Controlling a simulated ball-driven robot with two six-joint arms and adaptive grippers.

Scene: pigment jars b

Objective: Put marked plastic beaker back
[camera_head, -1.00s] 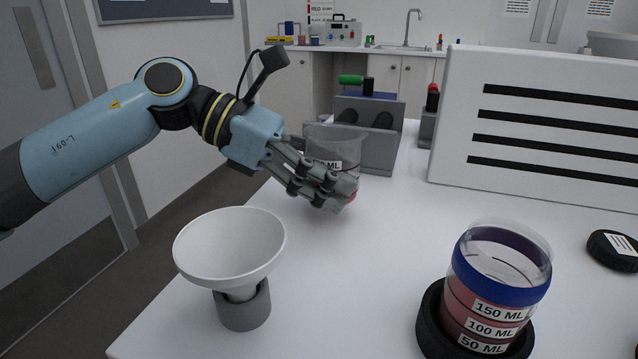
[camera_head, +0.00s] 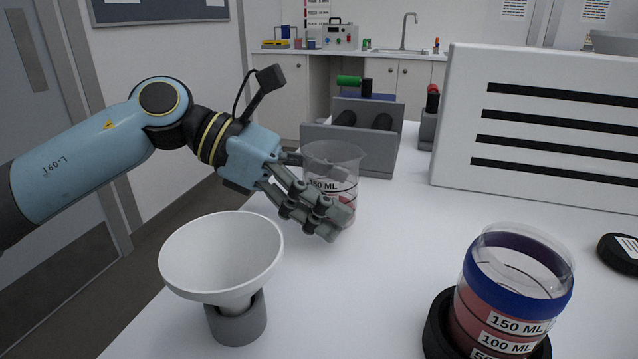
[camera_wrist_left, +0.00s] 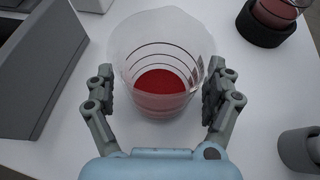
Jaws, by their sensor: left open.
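The marked plastic beaker (camera_head: 333,158) is clear, with a measure label and red contents low inside. It stands upright on the white table in the head view, partly hidden by my left fingers. My left gripper (camera_head: 335,203) is open, with its fingers around the beaker. In the left wrist view the beaker (camera_wrist_left: 163,60) sits between the two fingers of the gripper (camera_wrist_left: 164,84), with dark ring lines and red material at its bottom. A small gap shows on the left side; contact on the right cannot be told. My right gripper is out of view.
A white funnel (camera_head: 222,255) stands in a grey holder at the front left. A blue-banded jar (camera_head: 512,290) of red contents sits in a black ring at the front right. A grey block (camera_head: 388,150) stands behind the beaker, a striped white panel (camera_head: 455,120) at right.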

